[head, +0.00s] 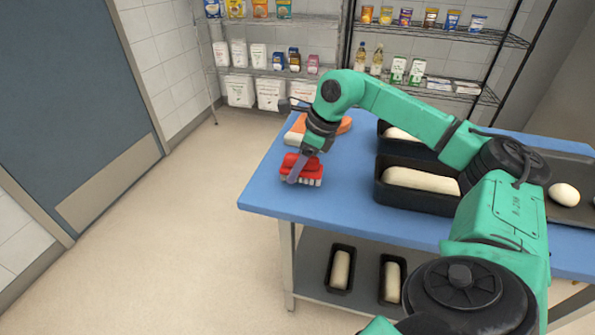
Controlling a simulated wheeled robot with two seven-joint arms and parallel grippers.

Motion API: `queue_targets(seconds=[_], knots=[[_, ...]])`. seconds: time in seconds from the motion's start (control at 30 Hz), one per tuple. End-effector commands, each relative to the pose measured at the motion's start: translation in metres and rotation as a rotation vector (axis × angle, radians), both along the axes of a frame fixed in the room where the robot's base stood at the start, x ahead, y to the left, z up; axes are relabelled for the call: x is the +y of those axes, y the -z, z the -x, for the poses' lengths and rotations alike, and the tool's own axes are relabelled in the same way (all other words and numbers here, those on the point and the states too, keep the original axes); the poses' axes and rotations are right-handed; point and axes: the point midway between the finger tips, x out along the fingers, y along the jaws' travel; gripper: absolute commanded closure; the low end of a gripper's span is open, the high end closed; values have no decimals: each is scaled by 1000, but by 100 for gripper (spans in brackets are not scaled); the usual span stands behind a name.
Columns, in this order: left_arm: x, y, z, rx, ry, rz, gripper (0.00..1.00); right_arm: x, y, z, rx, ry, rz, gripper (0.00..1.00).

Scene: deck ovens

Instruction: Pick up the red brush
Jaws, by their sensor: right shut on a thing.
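The red brush (312,170) has a red back and pale bristles. It is at the left end of the blue table (345,207), bristles down. My right gripper (298,170) comes down on it from above and is shut on its red body. The finger in front hides part of the brush. I cannot tell whether the bristles touch the table top. My left gripper is out of view.
An orange and white item (296,131) lies just behind the brush. Black loaf pans with dough (420,180) and a dark tray with a dough ball (564,194) stand to the right. More pans sit on the lower shelf (313,262). Floor at left is clear.

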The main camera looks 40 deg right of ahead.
Motion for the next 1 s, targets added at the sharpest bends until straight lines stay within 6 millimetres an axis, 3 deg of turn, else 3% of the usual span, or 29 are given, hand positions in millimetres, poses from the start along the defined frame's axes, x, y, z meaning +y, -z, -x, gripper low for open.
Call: queue_targets(seconds=[0.17, 0.3, 0.5, 0.63, 0.9, 0.93, 1.0], knots=[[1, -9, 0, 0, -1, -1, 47, 1, -55, -2, -9, -2, -5, 100], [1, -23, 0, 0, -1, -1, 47, 2, -113, -1, -9, -2, -6, 100], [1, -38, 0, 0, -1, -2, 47, 1, -168, -1, -5, -2, -3, 100], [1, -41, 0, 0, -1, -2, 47, 1, -181, 0, -2, -1, -2, 100], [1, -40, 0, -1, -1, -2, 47, 0, -182, 0, -1, 1, -1, 100], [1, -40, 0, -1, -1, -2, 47, 0, -182, 0, -1, 1, -1, 52], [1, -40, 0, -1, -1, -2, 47, 0, -182, 0, -1, 1, -1, 79]])
